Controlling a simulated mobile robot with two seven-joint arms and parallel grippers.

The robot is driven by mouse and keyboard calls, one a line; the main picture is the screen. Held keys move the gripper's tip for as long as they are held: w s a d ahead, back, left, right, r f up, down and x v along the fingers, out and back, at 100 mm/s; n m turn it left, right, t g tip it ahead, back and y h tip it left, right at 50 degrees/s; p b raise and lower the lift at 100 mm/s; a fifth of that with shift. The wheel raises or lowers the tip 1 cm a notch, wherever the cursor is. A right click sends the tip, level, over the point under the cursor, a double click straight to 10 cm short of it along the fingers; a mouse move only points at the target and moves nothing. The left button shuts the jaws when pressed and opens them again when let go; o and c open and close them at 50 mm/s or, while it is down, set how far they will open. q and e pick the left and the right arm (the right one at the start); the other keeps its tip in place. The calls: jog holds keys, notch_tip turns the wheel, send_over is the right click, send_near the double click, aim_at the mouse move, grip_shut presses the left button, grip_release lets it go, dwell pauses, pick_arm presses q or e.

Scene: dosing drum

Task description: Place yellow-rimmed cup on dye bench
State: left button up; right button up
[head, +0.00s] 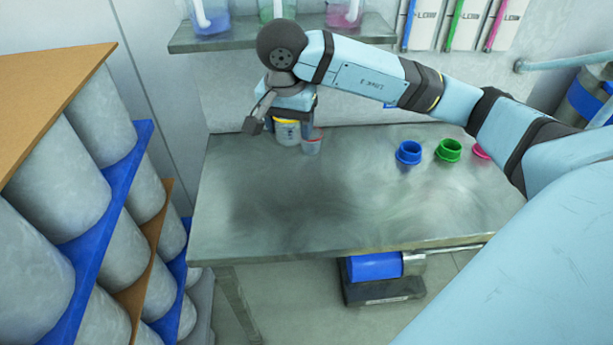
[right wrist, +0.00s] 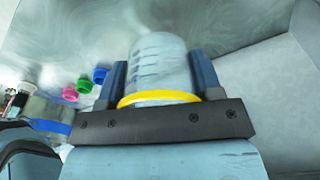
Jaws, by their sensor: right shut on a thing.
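The yellow-rimmed cup (head: 287,133) is a clear, marked cup at the back left of the grey metal dye bench (head: 290,215). My right gripper (head: 290,112) comes down over it from above and is shut on it. In the right wrist view the cup (right wrist: 158,62) sits between the two fingers (right wrist: 161,80), with its yellow rim close to the palm. I cannot tell whether the cup's base touches the bench. A second clear cup with a reddish rim (head: 312,143) stands just right of it. My left gripper is not in view.
A shelf (head: 240,40) with coloured containers hangs above the back. A rack of grey drums (head: 60,170) stands at the left. The bench's middle and front are clear.

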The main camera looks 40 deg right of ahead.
aim_at(299, 199)
jog(key=shift+s+d+r, duration=0.3)
jog(key=shift+s, duration=0.1)
notch_tip(299, 199, down, 19)
jog(key=shift+s+d, duration=0.1)
jog(key=shift+f, duration=0.45)
jog(key=shift+f+b, duration=0.1)
jog(key=shift+b, duration=0.25)
jog(key=o, duration=0.9)
